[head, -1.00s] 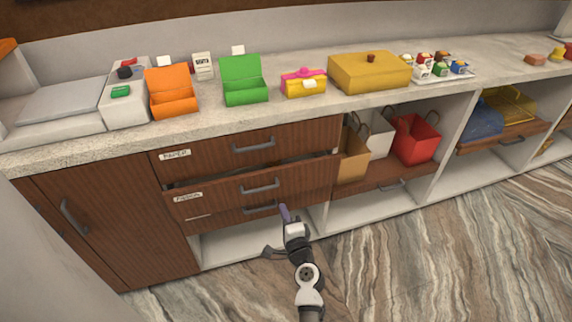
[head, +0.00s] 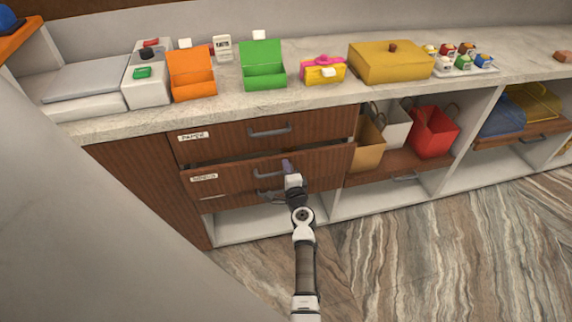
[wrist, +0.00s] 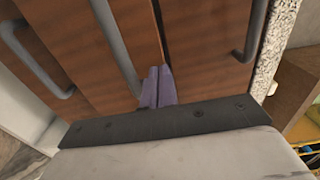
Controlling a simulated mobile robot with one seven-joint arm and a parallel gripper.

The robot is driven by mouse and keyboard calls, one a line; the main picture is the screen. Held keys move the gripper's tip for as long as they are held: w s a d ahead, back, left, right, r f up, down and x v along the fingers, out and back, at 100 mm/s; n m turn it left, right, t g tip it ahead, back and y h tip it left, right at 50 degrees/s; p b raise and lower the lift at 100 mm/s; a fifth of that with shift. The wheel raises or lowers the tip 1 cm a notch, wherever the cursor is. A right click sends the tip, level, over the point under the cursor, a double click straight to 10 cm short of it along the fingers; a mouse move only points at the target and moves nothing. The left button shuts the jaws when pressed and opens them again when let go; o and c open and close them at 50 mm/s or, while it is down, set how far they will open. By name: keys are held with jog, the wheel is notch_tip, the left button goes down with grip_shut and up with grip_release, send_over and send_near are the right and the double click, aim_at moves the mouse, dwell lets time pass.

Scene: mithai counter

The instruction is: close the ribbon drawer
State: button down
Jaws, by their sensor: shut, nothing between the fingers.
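The ribbon drawer (head: 235,182) appears to be the brown second drawer, below the one labelled PAPER. Its own label (head: 204,177) is too blurred to read surely. It stands slightly out, with a dark gap along its top edge. My gripper (head: 287,167) is shut and empty in front of this drawer, beside the right end of its bar handle (head: 268,174). In the wrist view the purple fingertips (wrist: 157,88) are together, close to the drawer front between its handle (wrist: 118,45) and its top edge. I cannot tell whether they touch it.
The paper drawer (head: 225,142) above looks shut. Another drawer handle (wrist: 35,60) shows below in the wrist view. An open shelf with bags, including a red bag (head: 432,132), lies to the right. Boxes stand on the counter (head: 300,98). The marbled floor (head: 430,250) is clear.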

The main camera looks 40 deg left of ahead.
aim_at(284, 157)
jog(key=shift+w+a, duration=0.35)
jog(key=shift+a, duration=0.05)
jog(key=b+x, duration=0.2)
jog(key=x, duration=0.2)
jog(key=shift+d+f, duration=0.1)
jog(key=shift+f, duration=0.05)
jog(key=shift+w+r, duration=0.15)
jog(key=shift+r, duration=0.35)
